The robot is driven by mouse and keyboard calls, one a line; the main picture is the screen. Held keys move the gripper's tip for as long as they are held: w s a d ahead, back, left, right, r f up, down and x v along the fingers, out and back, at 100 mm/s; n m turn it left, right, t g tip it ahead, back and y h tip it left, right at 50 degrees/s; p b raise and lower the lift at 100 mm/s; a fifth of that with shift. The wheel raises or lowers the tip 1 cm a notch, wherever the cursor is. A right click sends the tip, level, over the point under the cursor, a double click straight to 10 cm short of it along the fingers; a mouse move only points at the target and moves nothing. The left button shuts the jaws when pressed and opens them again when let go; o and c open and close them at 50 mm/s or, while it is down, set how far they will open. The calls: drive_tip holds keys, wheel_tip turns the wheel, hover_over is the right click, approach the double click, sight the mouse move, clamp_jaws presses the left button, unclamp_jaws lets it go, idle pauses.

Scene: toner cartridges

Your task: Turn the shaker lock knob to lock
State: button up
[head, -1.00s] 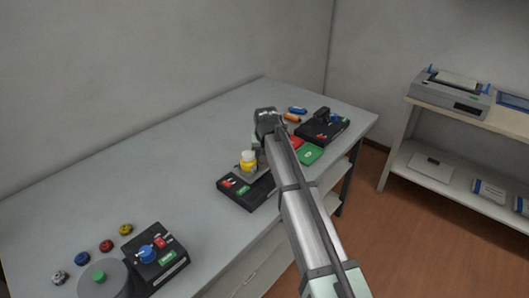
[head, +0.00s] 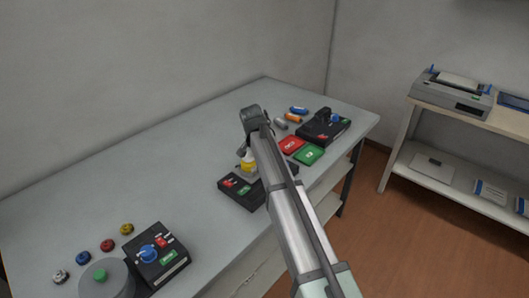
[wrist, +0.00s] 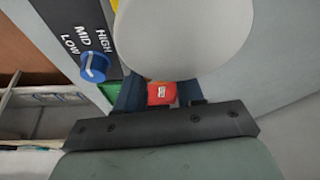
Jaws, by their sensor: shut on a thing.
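In the wrist view the unit's panel (wrist: 75,12) reads LOW, MID, HIGH, with a blue knob (wrist: 93,67). My gripper (head: 243,150) reaches down at the bottle's top. In the wrist view a large pale round thing (wrist: 185,35) covers the fingertips, with yellow showing behind it. My gripper is shut on this pale round thing. I cannot tell whether it is the lock knob.
A red pad (head: 290,145) and a green pad (head: 309,154) lie right of the unit. Another black unit (head: 325,128) stands behind them beside several small cartridges. A third black unit (head: 157,258) is at the near left. The table's back left is clear.

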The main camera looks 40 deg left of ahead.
idle(0.4)
drive_tip(key=o, duration=0.8)
drive_tip(key=shift+c, duration=0.2)
drive_tip(key=v, duration=1.4)
drive_tip(key=shift+f, duration=0.1)
